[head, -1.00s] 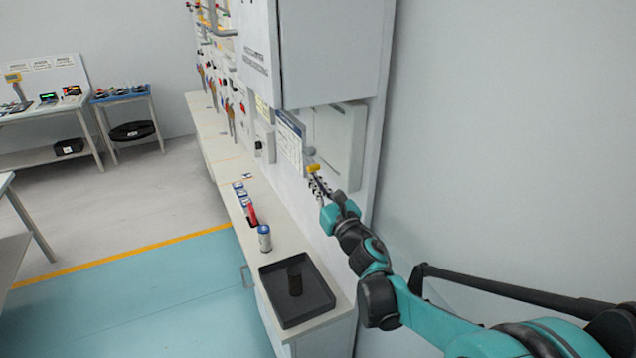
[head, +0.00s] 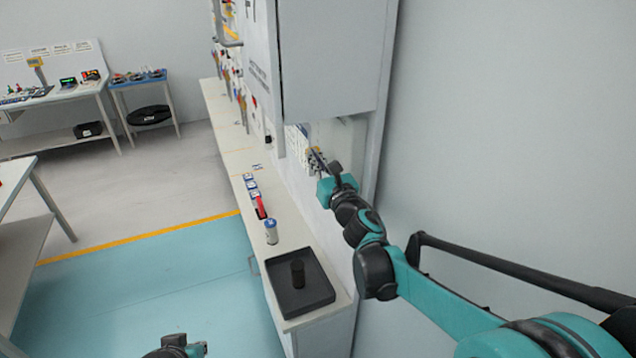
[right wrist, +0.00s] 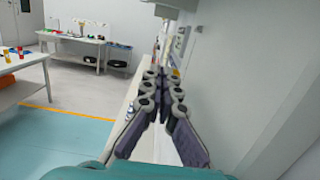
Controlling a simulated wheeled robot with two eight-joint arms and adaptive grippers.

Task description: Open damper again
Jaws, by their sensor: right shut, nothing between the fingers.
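My right gripper (head: 316,158) is raised by the wall, just below the large grey cabinet (head: 335,60). Its fingers are shut with nothing between them; they also show together in the right wrist view (right wrist: 164,76). A pale wall panel (head: 345,133) is partly visible behind it, with a printed sheet (head: 296,140) to its left. I cannot make out a damper handle now; the gripper and cabinet cover much of that spot. A piece of my left arm shows at the bottom edge of the head view, but no left fingers are seen.
On the narrow wall counter (head: 238,158) are a black tray (head: 318,298) holding a dark cylinder (head: 298,273), a white-and-blue can (head: 271,232) and a red item (head: 260,207). Tables stand at left and back. The teal floor (head: 180,280) is open.

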